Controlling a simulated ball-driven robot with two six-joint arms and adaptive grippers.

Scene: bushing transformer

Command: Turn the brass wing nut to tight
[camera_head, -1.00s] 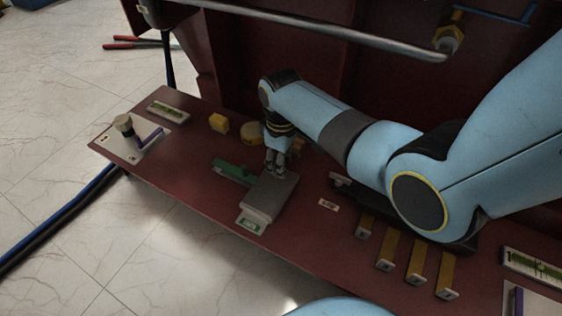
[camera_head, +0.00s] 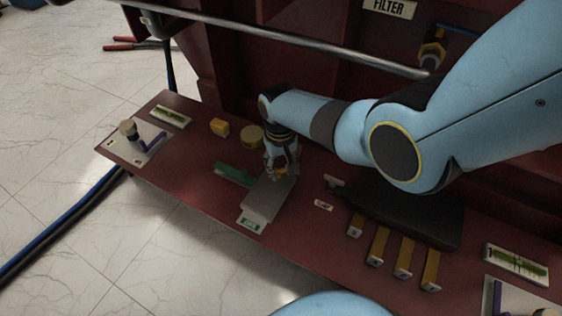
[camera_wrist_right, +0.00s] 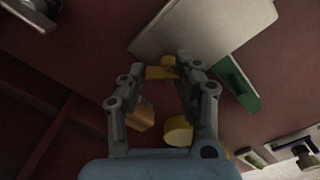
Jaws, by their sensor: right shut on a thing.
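The brass wing nut (camera_wrist_right: 162,71) shows between my fingertips in the right wrist view, at the edge of a pale grey plate (camera_wrist_right: 215,20). In the head view only a bit of its brass (camera_head: 281,172) shows between the fingers. My right gripper (camera_head: 281,174) is shut on the wing nut at the upper end of the grey plate (camera_head: 266,200); it also shows in the right wrist view (camera_wrist_right: 163,72). The wing nut's underside and seat are hidden, and I cannot tell how tight it is. My left gripper is out of view.
A green bar (camera_head: 232,174) lies left of the plate. A yellow block (camera_head: 219,128) and a round brass piece (camera_head: 251,136) stand behind it. Several brass bars (camera_head: 379,246) are at the right. A steel rail (camera_head: 290,42) crosses above the red shelf (camera_head: 180,183).

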